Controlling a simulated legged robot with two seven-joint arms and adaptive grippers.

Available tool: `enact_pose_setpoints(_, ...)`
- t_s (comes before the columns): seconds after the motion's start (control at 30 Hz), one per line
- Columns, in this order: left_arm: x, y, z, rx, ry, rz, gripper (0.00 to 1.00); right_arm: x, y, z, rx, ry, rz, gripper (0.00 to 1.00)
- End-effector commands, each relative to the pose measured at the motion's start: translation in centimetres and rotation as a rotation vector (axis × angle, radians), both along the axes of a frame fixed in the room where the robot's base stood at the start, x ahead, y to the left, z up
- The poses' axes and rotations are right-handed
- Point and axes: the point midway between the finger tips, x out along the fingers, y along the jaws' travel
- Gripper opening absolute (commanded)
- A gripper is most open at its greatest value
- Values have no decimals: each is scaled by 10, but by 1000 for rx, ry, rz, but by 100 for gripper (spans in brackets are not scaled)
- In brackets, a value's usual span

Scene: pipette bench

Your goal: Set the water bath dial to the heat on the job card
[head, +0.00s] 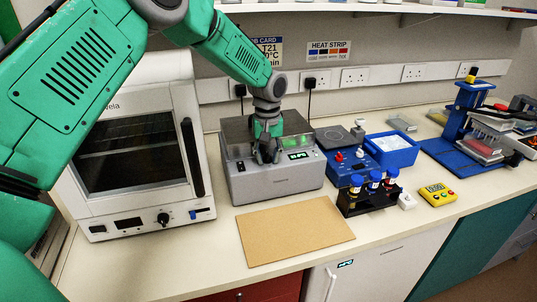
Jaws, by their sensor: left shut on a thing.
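The water bath (278,184) is a grey box in the middle of the bench, with a small lit green display (300,155) on its front. My left gripper (266,157) reaches down to the bath's upper front, left of the display. It is shut on the dial, which the fingers hide, so its setting cannot be read. The job card (270,50) hangs on the wall behind. My arm covers part of it; "T21", a "°C" ending in 0 and "min" show. My right gripper is not in view.
A heat strip chart (328,51) hangs right of the card. A white oven (150,215) stands left. A brown board (292,232) lies in front. Right are a blue device (345,165), a black rack (366,202) with blue-capped tubes, a blue tray (392,152) and a yellow timer (438,194).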

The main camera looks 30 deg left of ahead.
Motion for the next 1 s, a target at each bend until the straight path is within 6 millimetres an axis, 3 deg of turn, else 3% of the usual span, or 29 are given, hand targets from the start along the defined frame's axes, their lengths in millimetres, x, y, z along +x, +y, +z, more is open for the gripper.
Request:
enact_pose_setpoints(0.4,1,3,4,2,-7,-376,0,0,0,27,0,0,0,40)
enact_pose_setpoints(1.0,2,8,3,5,-10,-858,0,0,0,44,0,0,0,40)
